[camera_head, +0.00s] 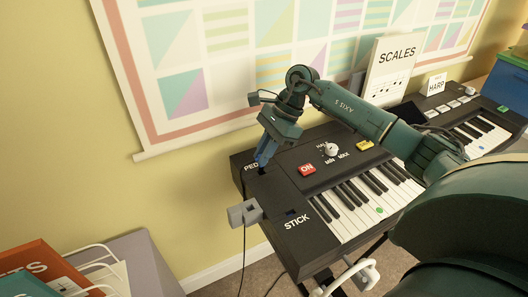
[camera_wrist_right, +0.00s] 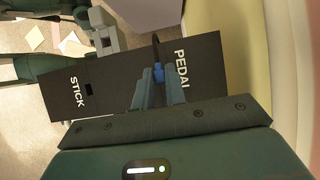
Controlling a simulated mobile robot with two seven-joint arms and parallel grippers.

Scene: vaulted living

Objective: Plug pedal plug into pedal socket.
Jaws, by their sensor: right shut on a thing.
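My right gripper (camera_head: 262,163) is over the left end of the black keyboard (camera_head: 247,183), beside the PEDAL label. In the right wrist view its two fingers (camera_wrist_right: 159,88) are shut on a small blue plug (camera_wrist_right: 158,74). A dark cable (camera_wrist_right: 155,44) runs from the plug toward the keyboard's edge. The pedal socket does not show; gripper and plug cover that spot. I cannot tell whether the plug is in it or just above. A second, dark square socket (camera_wrist_right: 88,91) lies by the STICK label. My left gripper is not in view.
A grey block (camera_head: 246,212) sits at the keyboard's left edge, with a cable (camera_head: 242,260) hanging below it. A red ON button (camera_head: 307,169) and a knob (camera_head: 329,149) are right of the gripper. The SCALES card (camera_head: 390,70) stands behind. The wall is close behind the keyboard.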

